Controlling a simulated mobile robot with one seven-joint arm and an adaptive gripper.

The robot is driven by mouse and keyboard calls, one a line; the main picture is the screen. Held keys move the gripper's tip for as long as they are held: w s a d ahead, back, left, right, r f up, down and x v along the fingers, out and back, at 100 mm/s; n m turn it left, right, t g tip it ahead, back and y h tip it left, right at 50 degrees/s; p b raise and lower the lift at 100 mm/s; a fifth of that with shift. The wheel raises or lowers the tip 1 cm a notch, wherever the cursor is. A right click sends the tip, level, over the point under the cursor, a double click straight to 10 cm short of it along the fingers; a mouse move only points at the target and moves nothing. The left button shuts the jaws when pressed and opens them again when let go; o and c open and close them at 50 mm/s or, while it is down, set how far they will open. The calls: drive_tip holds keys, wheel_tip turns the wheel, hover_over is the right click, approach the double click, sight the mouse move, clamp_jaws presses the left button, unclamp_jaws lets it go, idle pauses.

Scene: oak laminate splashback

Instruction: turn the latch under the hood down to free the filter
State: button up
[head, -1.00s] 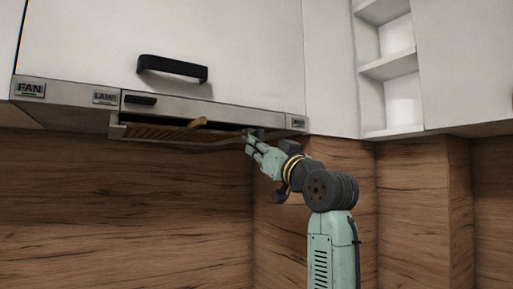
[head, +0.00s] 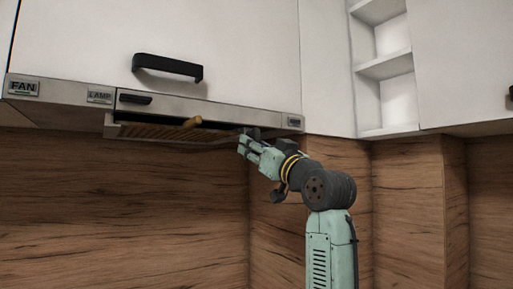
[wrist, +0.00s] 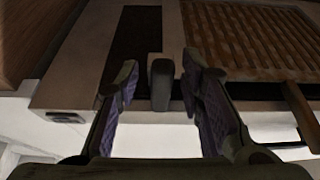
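The slatted filter (head: 150,131) sits in the underside of the hood (head: 215,111); its brown slats also show in the wrist view (wrist: 245,32). A dark upright block (wrist: 161,84), apparently the latch, stands beside the filter on the hood's underside. My gripper (wrist: 160,86) is open, with one finger on each side of this block and a small gap on both sides. In the head view my gripper (head: 243,146) is just below the right end of the hood and hides the latch. A brown handle-like bar (head: 192,123) hangs at the filter.
The hood's front carries FAN (head: 24,88) and LAMP (head: 99,96) labels. A white cabinet door with a black handle (head: 168,67) is above. White open shelves (head: 384,66) stand to the right. The space below the hood, before the wooden splashback (head: 120,210), is clear.

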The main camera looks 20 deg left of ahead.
drive_tip(key=v, duration=1.2)
drive_tip(key=shift+d, duration=0.15)
